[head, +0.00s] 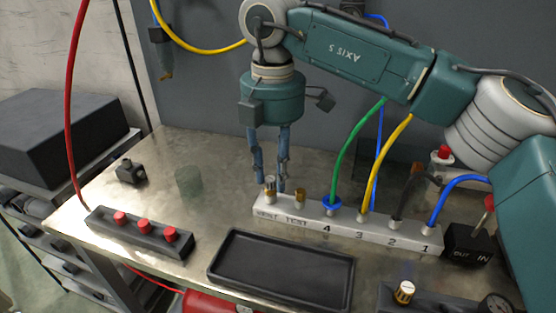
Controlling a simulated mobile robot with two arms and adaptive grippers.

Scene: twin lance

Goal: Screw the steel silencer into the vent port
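The pale manifold block (346,230) lies on the steel bench, with printed labels VENT, TEST, 4, 3, 2, 1. The small steel silencer (270,182) stands upright at the VENT end, with a brass-coloured part at its foot. The vent port is hidden beneath it, so I cannot tell how deep it sits. My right gripper (272,185) points down over the VENT end, with its two blue-grey fingers on either side of the silencer. Whether the fingertips touch it is too small to tell. A brass fitting (300,195) stands at TEST. My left gripper is out of view.
Green, yellow, black and blue hoses rise from ports 4 to 1. An empty black tray (281,270) lies in front. A dark bar with red buttons (140,235) is at left.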

